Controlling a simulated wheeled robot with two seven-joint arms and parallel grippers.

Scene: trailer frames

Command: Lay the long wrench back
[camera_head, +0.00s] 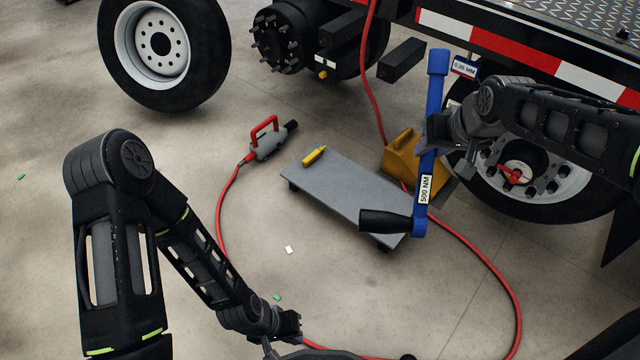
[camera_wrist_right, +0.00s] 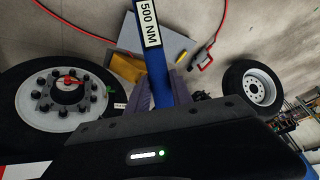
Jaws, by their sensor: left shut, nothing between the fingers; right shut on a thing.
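The long wrench (camera_head: 434,100) is blue with a "500 NM" label and a black grip at its lower end. My right gripper (camera_head: 436,135) is shut on its shaft and holds it nearly upright in the head view, in front of the low grey platform (camera_head: 345,195). The wrench's blue shaft (camera_wrist_right: 152,50) also shows between the fingers in the right wrist view, with the grey platform behind it. Whether the wrench touches the platform is hard to tell. My left gripper (camera_head: 290,325) is shut and empty at the bottom edge, partly cut off.
A yellow tool (camera_head: 314,155) lies on the platform. A yellow chock (camera_head: 402,155) stands behind the wrench by the mounted wheel (camera_head: 540,180). A red-handled tool (camera_head: 268,140) lies on the floor with a red hose (camera_head: 222,200). A loose wheel (camera_head: 160,50) stands at the back left.

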